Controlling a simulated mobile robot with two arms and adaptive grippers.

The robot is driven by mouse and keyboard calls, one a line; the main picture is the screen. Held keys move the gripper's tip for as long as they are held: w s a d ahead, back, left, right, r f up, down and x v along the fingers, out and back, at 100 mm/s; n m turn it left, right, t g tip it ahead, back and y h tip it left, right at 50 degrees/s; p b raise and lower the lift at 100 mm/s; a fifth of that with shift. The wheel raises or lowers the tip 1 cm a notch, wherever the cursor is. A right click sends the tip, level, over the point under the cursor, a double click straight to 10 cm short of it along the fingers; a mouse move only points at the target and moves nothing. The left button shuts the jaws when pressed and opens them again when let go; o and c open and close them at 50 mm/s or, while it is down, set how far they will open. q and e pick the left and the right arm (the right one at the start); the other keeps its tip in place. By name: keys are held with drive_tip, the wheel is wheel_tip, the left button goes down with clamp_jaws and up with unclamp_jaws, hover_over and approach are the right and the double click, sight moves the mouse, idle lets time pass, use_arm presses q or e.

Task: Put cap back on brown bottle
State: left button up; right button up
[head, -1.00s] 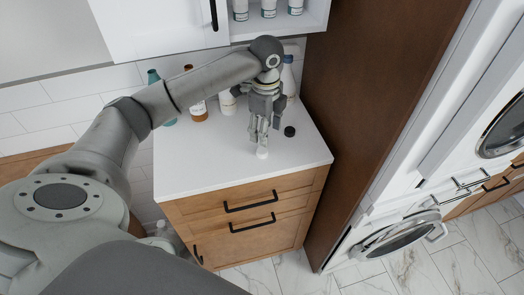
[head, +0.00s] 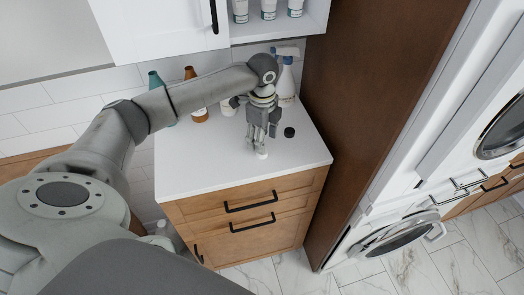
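A brown bottle (head: 199,114) with a white label stands at the back of the white counter, its middle crossed by my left forearm. Its brown top (head: 190,73) shows above the arm. My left gripper (head: 261,145) points down over the counter's front half. A small white cap-like piece (head: 262,154) is right at its fingertips; I cannot tell whether the fingers hold it. A small black round cap (head: 289,132) lies on the counter just right of the gripper, apart from it. My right gripper is out of view.
A teal bottle (head: 154,78), a white bottle (head: 228,107) and a white spray bottle (head: 287,78) stand along the back of the counter (head: 205,170). A tall brown panel (head: 355,100) bounds it on the right. The counter's front left is clear.

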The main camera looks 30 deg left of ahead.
use_arm(q)
drive_tip(key=shift+d+f, duration=0.1)
drive_tip(key=shift+f, duration=0.2)
wheel_tip(320, 180, down, 4)
drive_tip(key=shift+d+r+p, duration=0.15)
drive_tip(key=shift+r+p, duration=0.05)
drive_tip(key=shift+p, duration=0.75)
drive_tip(key=shift+f, duration=0.5)
drive_tip(key=c, duration=0.7)
